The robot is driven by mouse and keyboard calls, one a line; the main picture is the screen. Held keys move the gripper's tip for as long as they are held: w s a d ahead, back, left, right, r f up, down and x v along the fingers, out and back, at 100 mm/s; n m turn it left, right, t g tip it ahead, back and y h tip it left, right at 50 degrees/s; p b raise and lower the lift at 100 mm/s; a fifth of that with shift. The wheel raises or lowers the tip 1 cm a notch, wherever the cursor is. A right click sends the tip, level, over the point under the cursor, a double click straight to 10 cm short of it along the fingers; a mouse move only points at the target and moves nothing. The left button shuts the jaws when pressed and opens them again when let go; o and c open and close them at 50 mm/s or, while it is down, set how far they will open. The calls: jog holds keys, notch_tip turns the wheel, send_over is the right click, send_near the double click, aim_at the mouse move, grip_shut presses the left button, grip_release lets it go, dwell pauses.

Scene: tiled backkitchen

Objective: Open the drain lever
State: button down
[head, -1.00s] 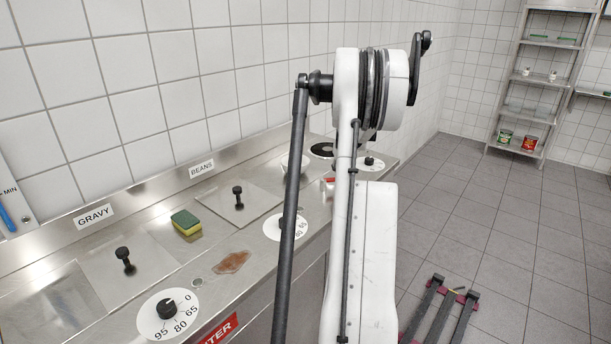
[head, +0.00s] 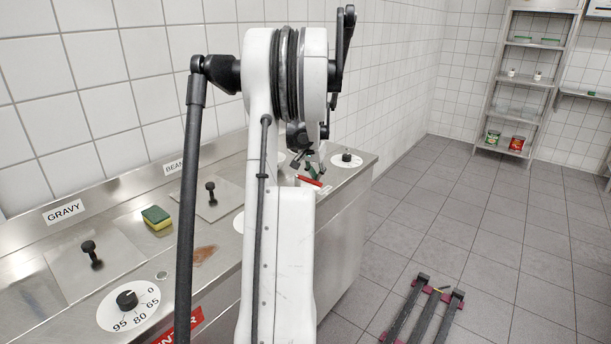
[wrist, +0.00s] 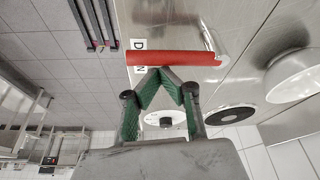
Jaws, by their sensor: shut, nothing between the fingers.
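The red drain lever (wrist: 172,58) lies across the upper middle of the wrist view, beside a white label with only some letters showing. Its right end meets a metal fitting. My gripper (wrist: 164,71) is shut and empty, its green-padded fingers meeting in a point right at the lever's near side. I cannot tell whether the tips touch it. In the head view the lever (head: 309,181) is a small red bar near the counter's far end, with my gripper (head: 309,162) just above it. My arm hides part of the counter around it.
The steel counter carries dials, lidded wells and a yellow-green sponge (head: 156,217). A white bowl (wrist: 293,75) and a black disc (wrist: 230,114) lie right of my gripper in the wrist view.

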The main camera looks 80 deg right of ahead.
jog(key=shift+w+a, duration=0.1)
jog(key=shift+a, duration=0.2)
dwell(0.4)
jog(key=shift+d, duration=0.1)
jog(key=d, duration=0.1)
jog(key=s+d+r, duration=0.1)
jog(key=s+d, duration=0.1)
jog(key=shift+s+d+r, duration=0.1)
jog(key=shift+r, duration=0.25)
jog(key=v, duration=0.9)
jog(key=shift+w+p, duration=0.3)
jog(key=shift+w, duration=0.1)
